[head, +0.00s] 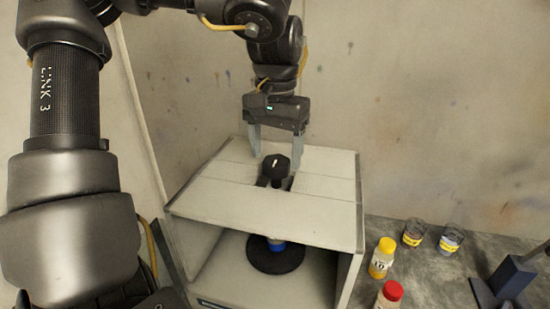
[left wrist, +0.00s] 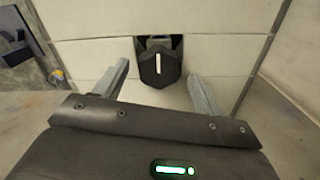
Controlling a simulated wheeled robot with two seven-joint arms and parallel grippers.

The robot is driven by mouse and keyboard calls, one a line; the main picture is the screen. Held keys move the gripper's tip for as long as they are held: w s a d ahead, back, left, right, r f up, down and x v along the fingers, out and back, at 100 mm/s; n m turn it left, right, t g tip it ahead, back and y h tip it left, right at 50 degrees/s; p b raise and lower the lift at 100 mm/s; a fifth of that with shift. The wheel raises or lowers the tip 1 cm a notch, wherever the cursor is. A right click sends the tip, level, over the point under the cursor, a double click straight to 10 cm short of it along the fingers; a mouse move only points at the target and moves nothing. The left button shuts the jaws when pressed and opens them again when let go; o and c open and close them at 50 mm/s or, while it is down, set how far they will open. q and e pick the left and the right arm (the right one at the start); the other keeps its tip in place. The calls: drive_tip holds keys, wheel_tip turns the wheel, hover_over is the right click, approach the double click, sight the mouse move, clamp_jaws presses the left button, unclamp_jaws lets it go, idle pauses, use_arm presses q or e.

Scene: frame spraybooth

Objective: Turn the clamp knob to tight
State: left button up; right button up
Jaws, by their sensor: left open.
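The clamp knob (head: 275,167) is black and faceted, with a white pointer line on top. It sits at a slot in the top of a pale box (head: 215,205). My left gripper (head: 276,158) points down over the box, its two grey fingers apart, with the knob seen between and just in front of them. In the left wrist view the knob (left wrist: 160,66) lies ahead between the open fingers (left wrist: 163,82), with a gap on both sides. I cannot tell any markings for tight. The right gripper is not in view.
Inside the box's open front is a dark round base (head: 275,262) with a blue part on it. To the right are a yellow-capped bottle (head: 382,258), a red-capped bottle (head: 389,296), two small jars (head: 414,233) and a dark blue stand (head: 508,280). Walls close in behind and at left.

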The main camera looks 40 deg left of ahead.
use_arm(q)
drive_tip(key=shift+a+f, duration=0.1)
drive_tip(key=shift+f, duration=0.4)
drive_tip(key=shift+w+f, duration=0.1)
drive_tip(key=shift+f, duration=0.5)
drive_tip(key=shift+d, duration=0.2)
drive_tip(key=shift+a, duration=0.1)
drive_tip(key=shift+c, duration=0.9)
drive_tip(key=c, duration=0.8)
